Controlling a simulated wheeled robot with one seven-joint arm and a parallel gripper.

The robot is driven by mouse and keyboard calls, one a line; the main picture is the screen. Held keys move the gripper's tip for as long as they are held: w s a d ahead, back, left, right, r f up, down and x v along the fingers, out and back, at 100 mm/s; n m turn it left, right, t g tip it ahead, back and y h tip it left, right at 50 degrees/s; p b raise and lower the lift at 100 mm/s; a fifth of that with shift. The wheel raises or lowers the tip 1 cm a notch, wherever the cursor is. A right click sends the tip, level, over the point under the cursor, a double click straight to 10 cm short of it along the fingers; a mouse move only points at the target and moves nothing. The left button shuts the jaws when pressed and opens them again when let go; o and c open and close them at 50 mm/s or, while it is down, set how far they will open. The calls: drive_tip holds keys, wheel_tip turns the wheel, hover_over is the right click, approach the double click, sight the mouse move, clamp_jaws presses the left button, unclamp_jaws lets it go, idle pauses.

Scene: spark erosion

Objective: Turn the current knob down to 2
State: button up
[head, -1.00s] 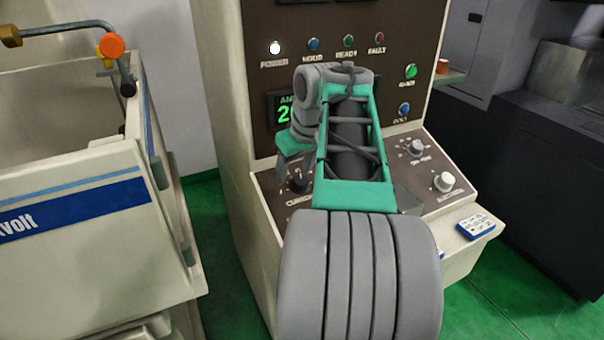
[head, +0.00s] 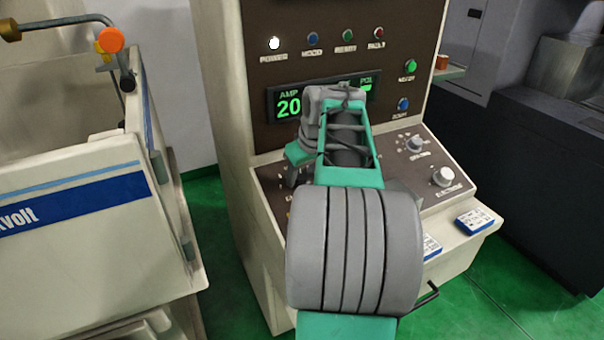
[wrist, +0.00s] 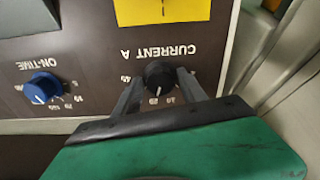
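The current knob (wrist: 159,77) is a black dial with a white pointer line. It sits under the upside-down lettering CURRENT A in the wrist view. My gripper (wrist: 159,80) has one grey finger on each side of it, the tips close to its edges. I cannot tell whether they touch it. The pointer is near the 20 mark. In the head view the green display (head: 289,106) reads AMP 20. My gripper (head: 292,178) is over the left of the sloping control panel (head: 440,198), and my arm largely hides the current knob there.
A blue on-time knob (wrist: 43,88) is beside the current knob in the wrist view, with a yellow plate (wrist: 170,9) near it. A beige tank (head: 75,220) stands left.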

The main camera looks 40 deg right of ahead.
clamp_jaws()
idle(0.3)
drive_tip(key=shift+n+b, duration=0.3)
drive_tip(key=n+b, duration=0.2)
drive_tip(key=n, duration=0.2)
drive_tip(key=shift+d+f+b, duration=0.1)
drive_tip(key=shift+f+b, duration=0.05)
drive_tip(key=shift+b, duration=0.25)
drive_tip(key=n+b, duration=0.3)
drive_tip(key=n, duration=0.3)
drive_tip(key=shift+d, duration=0.1)
drive_tip(key=n+b, duration=0.2)
drive_tip(key=n, duration=0.3)
drive_tip(key=shift+w+y, duration=0.1)
drive_tip(key=shift+y, duration=0.2)
drive_tip(key=n, duration=0.3)
drive_tip(key=n+b, duration=0.1)
drive_tip(key=n, duration=0.2)
drive_tip(key=shift+w+r+g+b, duration=0.1)
drive_tip(key=shift+r+g+b, duration=0.1)
drive_tip(key=shift+g+b, duration=0.1)
